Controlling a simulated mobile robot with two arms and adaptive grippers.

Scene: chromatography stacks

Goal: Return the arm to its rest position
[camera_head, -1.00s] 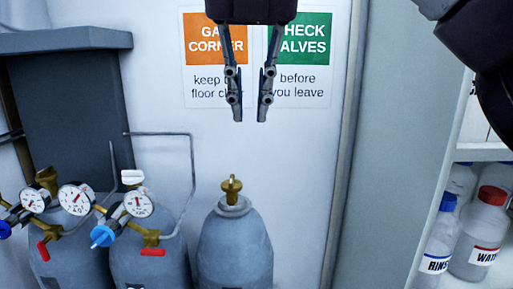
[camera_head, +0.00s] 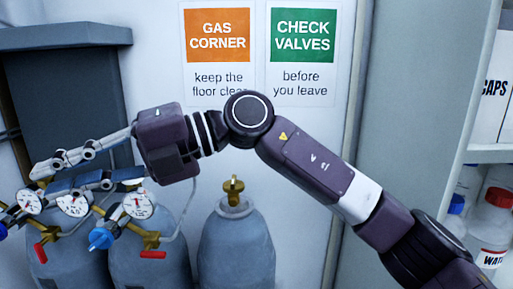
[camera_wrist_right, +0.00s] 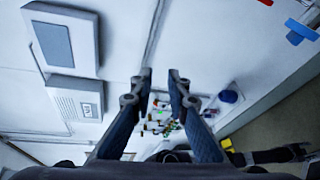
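My right arm (camera_head: 310,165) comes in from the lower right and crosses the head view. Its right gripper (camera_head: 30,188) points left, with its two fingers apart and nothing between them. The fingers pass in front of the gauges of the left gas cylinders, as seen from the head; I cannot tell how far apart they are in depth. In the right wrist view the gripper (camera_wrist_right: 160,76) also shows open and empty, with a pale wall surface beyond. My left gripper is not in view.
Gas cylinders (camera_head: 150,262) with regulators (camera_head: 138,205) stand at lower left. Another cylinder (camera_head: 236,250) with a brass valve stands right of them. A dark grey cabinet (camera_head: 70,105) is at the left. Shelves with bottles (camera_head: 492,225) are at the right. Wall signs (camera_head: 303,50) hang behind.

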